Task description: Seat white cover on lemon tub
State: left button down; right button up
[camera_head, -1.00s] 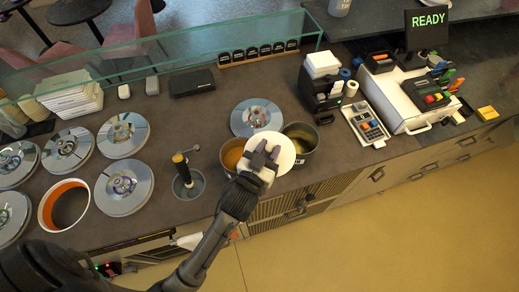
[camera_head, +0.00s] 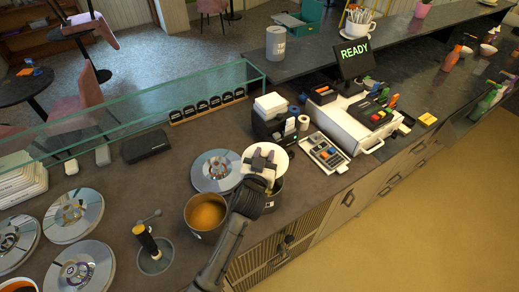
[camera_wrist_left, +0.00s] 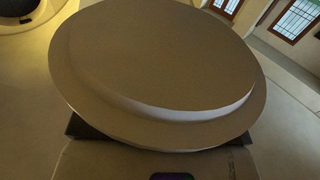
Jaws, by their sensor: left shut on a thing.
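The white cover (camera_head: 282,160) is a pale round disc, held by my left gripper (camera_head: 262,164), which is shut on it. In the head view it appears raised above the rear part of the lemon tub (camera_head: 274,196), a dark metal well partly hidden by the cover and gripper. The gap between cover and tub rim cannot be judged. The cover (camera_wrist_left: 155,70) fills much of the left wrist view, shaded, with a stepped rim. My right gripper is not in view.
An open tub of orange gelato (camera_head: 206,213) stands just left of the lemon tub. A shiny metal lid (camera_head: 214,171) lies behind them. A scoop well (camera_head: 155,256) is at left. A card reader (camera_head: 325,152) and till (camera_head: 350,125) stand to the right.

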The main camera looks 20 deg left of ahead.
pick_arm(q)
jog(key=shift+w+f, duration=0.1)
jog(key=shift+f, duration=0.3)
jog(key=shift+r, duration=0.1)
notch_tip(320, 180, down, 8)
jog(key=b, duration=0.5)
jog(key=shift+b, duration=0.35)
